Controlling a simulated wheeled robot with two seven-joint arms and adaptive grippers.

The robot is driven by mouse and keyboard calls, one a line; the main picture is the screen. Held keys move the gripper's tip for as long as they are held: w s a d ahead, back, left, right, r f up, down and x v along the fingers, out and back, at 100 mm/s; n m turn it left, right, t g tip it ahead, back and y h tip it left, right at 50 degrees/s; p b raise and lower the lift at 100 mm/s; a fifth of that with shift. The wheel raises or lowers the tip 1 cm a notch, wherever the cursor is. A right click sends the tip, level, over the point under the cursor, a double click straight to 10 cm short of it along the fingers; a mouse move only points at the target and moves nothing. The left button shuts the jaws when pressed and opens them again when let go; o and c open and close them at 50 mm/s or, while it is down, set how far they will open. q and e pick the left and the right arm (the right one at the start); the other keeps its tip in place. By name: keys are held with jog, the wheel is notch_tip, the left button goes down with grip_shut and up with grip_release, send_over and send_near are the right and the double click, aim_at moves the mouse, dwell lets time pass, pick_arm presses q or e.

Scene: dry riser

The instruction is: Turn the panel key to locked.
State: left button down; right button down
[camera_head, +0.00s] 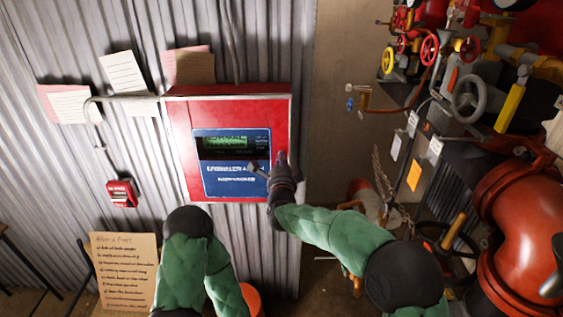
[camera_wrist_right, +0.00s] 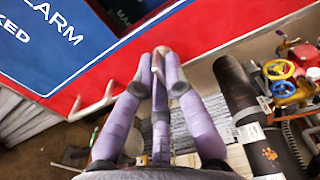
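The red alarm panel (camera_head: 228,93) hangs on the corrugated wall in the head view. Its blue face has a green display (camera_head: 222,142) and white lettering, part of which shows in the right wrist view (camera_wrist_right: 60,40). My right gripper (camera_head: 281,160) is at the panel's lower right edge. In the right wrist view its fingers (camera_wrist_right: 160,56) are drawn together in front of the red border. I cannot make out a key between them. A small grey piece (camera_head: 258,170) shows left of the gripper; I cannot tell what it is. My left arm is low in the head view, its gripper not visible.
A small red call box (camera_head: 122,193) is on the wall left of the panel. A handwritten board (camera_head: 125,272) stands below it. Red pipes (camera_head: 520,215), valve wheels (camera_head: 469,98) and gauges crowd the right side. A plain brown surface (camera_head: 340,110) lies between.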

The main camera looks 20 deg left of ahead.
jog(key=shift+n, duration=0.4)
jog(key=n, duration=0.3)
jog(key=shift+p, duration=0.4)
jog(key=n+p, duration=0.1)
jog(key=n, duration=0.3)
jog(key=shift+d, duration=0.1)
jog(key=n+p, duration=0.2)
jog(key=n, duration=0.3)
jog(key=shift+r, duration=0.1)
jog(key=n+p, duration=0.2)
jog(key=n, duration=0.3)
jog(key=shift+p, duration=0.35)
jog(key=c, duration=1.3)
grip_release()
